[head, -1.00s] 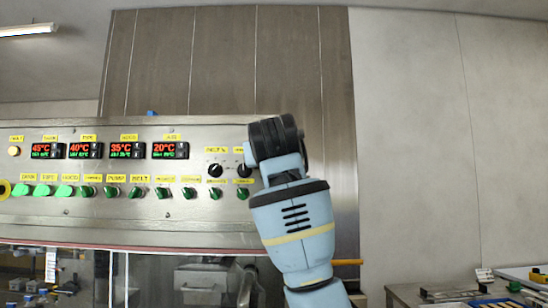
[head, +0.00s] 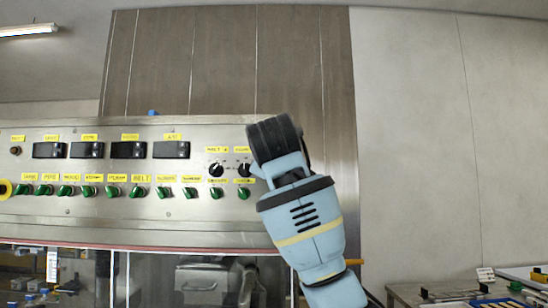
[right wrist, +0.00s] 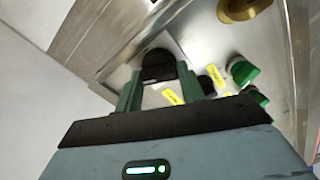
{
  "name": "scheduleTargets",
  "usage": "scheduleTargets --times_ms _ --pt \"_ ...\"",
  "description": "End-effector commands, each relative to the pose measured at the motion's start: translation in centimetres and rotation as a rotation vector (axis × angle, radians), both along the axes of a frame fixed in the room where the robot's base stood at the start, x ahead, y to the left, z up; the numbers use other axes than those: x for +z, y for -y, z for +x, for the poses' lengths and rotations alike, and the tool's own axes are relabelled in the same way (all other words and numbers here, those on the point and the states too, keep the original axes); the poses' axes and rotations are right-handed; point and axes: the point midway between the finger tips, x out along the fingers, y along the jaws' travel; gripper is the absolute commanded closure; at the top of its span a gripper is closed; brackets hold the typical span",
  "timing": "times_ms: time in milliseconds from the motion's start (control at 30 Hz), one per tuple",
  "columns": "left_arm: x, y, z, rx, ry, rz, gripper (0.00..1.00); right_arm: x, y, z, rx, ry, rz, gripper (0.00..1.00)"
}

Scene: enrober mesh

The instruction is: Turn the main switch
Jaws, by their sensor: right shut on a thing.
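My right gripper (right wrist: 160,82) is shut on a large black knob, the main switch (right wrist: 158,64), at the right end of the steel panel in the right wrist view. One finger stands on each side of the knob. In the head view my right wrist and forearm cover this spot, so the knob and fingers are hidden there. The knob's label and exact angle cannot be read. My left gripper is in no view.
The steel control panel (head: 120,218) carries dark displays (head: 128,150), two black knobs (head: 216,170) and a row of green knobs (head: 138,192). Green knobs (right wrist: 243,72) sit close to my fingers in the wrist view. The wall (head: 420,130) at right is bare.

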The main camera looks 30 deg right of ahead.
Motion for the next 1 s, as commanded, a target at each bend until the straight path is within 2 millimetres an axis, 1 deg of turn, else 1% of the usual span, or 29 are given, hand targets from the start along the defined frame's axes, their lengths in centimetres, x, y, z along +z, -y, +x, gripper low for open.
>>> scheduleTargets --times_ms 200,500,700,1000 --pt "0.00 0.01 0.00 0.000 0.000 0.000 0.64 0.03 -0.02 -0.05 -0.001 -0.098 -0.165 0.84" --pt "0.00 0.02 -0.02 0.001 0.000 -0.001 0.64 -0.04 -0.05 -0.03 0.001 -0.200 -0.329 0.84" --pt "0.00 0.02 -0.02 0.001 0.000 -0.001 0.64 -0.10 -0.09 0.00 0.001 -0.237 -0.389 0.84" --pt "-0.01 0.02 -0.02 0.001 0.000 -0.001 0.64 -0.14 -0.10 0.02 0.001 -0.255 -0.416 0.84"
